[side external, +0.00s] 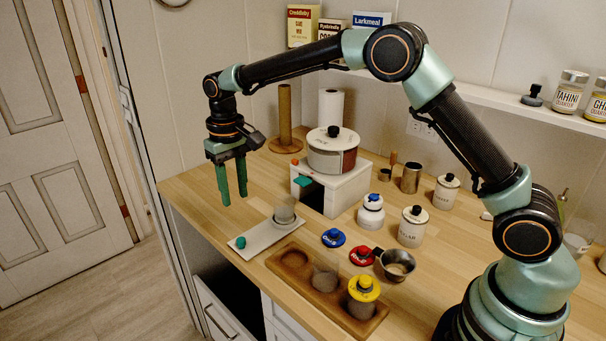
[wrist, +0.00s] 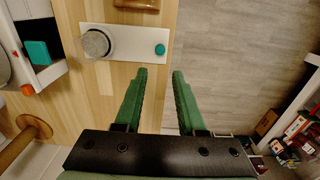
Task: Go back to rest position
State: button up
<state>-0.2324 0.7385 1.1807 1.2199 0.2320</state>
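My gripper (side external: 232,186) hangs pointing down near the left edge of the wooden counter (side external: 262,225), above its surface. Its two green fingers are apart with nothing between them. In the wrist view the gripper (wrist: 160,75) is also open and empty, with the counter edge and the floor beyond the fingertips.
A white tray (side external: 262,235) with a cup (side external: 284,213) lies near my gripper. A wooden holder (side external: 313,300) has a yellow-lidded jar (side external: 362,300). A white stand (side external: 340,186) carries a pot (side external: 333,155). Canisters (side external: 412,227) stand right. The floor (side external: 90,285) lies left of the counter.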

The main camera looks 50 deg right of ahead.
jog(key=s+d+r+t, duration=0.2)
jog(key=s+d+r, duration=0.5)
jog(key=r, duration=0.4)
jog(key=s+d+t, duration=0.1)
jog(key=s+d, duration=0.1)
jog(key=s, duration=0.5)
jog(key=s+d+t, duration=0.2)
jog(key=s+d, duration=0.1)
jog(key=s, duration=0.5)
jog(key=shift+s+f+t, duration=0.25)
jog(key=shift+t, duration=0.05)
